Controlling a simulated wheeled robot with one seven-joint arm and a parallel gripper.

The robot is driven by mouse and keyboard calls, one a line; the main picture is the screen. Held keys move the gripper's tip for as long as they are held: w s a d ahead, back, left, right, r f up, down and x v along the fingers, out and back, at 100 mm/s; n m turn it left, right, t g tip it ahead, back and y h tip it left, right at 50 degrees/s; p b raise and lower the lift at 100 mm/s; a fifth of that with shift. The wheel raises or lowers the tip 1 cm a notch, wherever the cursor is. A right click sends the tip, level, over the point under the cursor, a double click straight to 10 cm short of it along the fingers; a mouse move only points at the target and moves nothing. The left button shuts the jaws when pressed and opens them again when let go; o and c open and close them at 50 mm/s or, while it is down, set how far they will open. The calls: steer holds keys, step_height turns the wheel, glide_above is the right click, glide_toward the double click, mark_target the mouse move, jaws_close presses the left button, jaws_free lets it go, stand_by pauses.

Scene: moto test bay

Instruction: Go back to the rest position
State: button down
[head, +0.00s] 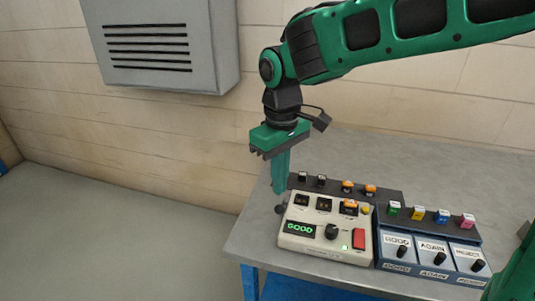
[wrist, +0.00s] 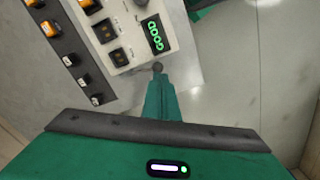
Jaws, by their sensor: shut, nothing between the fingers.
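My gripper (head: 279,208) is shut and empty. It points down at the left end of the test panel, near the table's left edge. In the wrist view my gripper (wrist: 158,68) shows as green fingers closed together, with the tip beside the panel's corner. I cannot tell whether the fingertip touches the box.
A blue box (head: 432,256) with several knobs stands right of the cream box. A dark strip (head: 330,184) with orange buttons lies behind. The grey table (head: 400,160) is clear further back. A grey vented cabinet (head: 160,45) hangs on the wall at left.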

steer(key=s+d+m, duration=0.2)
steer(key=d+m, duration=0.1)
steer(key=d, duration=0.8)
steer(key=s+d+m, duration=0.2)
steer(key=d+m, duration=0.1)
steer(key=d, duration=0.7)
steer(key=s+d+f+m, duration=0.4)
steer(key=s+d+m, duration=0.4)
steer(key=s+d, duration=0.5)
steer(key=s, duration=0.3)
steer(key=shift+s+d, duration=0.15)
steer(key=shift+d, duration=0.2)
steer(key=shift+w+f, duration=0.25)
steer(key=shift+w, duration=0.4)
